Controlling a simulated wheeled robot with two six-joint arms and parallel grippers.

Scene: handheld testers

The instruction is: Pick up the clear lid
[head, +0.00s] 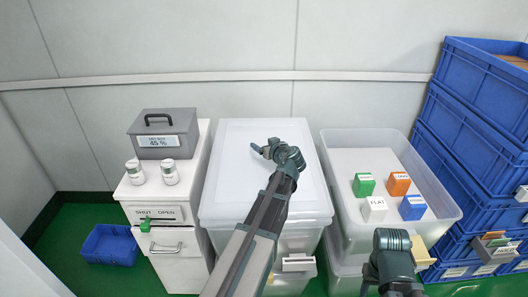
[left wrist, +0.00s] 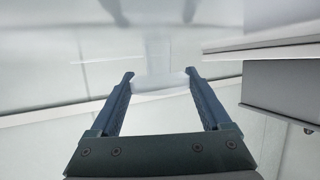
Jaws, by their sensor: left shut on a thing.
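The clear lid (head: 235,175) lies flat, pale and see-through, over the middle tub (head: 216,236) in the head view. My left gripper (head: 258,150) reaches over the lid, with its fingers near the lid's middle. In the left wrist view my left gripper (left wrist: 159,78) has its two fingers apart, around a faint pale part of the lid (left wrist: 155,62). That part is see-through and its outline is hard to make out. My right gripper (head: 395,288) is at the bottom right, cut off by the picture's edge, and its fingers are not clear.
A tub (head: 440,212) on the right holds green, orange, white and blue boxes. A white cabinet (head: 196,160) on the left carries a grey case (head: 165,152) and two white jars. Blue crates (head: 455,120) are stacked at the far right. A wall stands behind.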

